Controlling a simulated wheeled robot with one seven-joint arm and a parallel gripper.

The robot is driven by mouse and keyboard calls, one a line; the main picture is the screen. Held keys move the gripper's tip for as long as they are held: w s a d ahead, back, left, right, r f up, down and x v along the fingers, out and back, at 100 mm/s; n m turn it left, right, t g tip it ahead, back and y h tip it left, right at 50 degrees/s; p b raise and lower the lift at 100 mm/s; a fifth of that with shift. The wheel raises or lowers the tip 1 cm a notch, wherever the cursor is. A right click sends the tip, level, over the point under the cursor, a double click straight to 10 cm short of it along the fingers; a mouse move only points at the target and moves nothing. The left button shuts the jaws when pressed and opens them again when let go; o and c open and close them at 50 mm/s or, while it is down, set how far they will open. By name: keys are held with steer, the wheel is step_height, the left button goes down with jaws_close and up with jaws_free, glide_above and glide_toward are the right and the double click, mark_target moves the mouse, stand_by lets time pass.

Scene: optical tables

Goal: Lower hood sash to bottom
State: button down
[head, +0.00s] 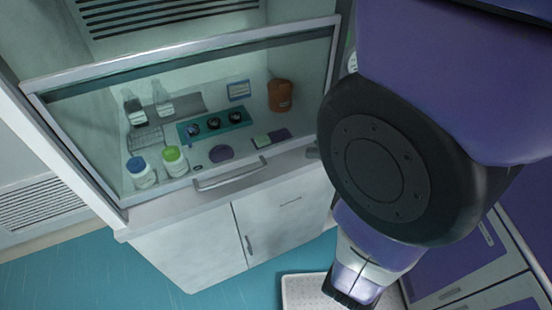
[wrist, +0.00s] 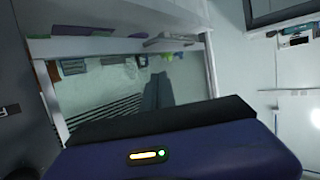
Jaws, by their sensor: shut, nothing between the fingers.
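The hood sash is a glass pane in a pale frame (head: 180,56) at the left of the head view. Its bottom rail, with a curved bar handle (head: 230,175), appears at or very near the front edge of the hood's work surface; any small gap there cannot be told. The wrist view shows a pale rail and the handle (wrist: 170,40) near its top. My gripper (head: 347,298) is low at the bottom edge of the head view, right of the hood and apart from the handle. Its fingers (wrist: 158,80) are together and empty in the wrist view.
Behind the glass stand a blue-capped bottle (head: 140,173), a green-capped bottle (head: 174,161), a brown jar (head: 280,95) and a teal tray (head: 240,122). White cabinet doors (head: 190,245) are below. A pale perforated tray (head: 303,290) lies beside my gripper.

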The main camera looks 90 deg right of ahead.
steer(key=s+f+b+x, duration=0.1)
steer(key=f+b+x, duration=0.1)
steer(key=x, duration=1)
steer(key=shift+w+f, duration=0.35)
steer(key=shift+f, duration=0.25)
step_height(320, 180, down, 5)
steer(key=b, duration=0.5)
steer(key=shift+f, duration=0.15)
steer(key=shift+w+r, duration=0.1)
steer(key=shift+r, duration=0.1)
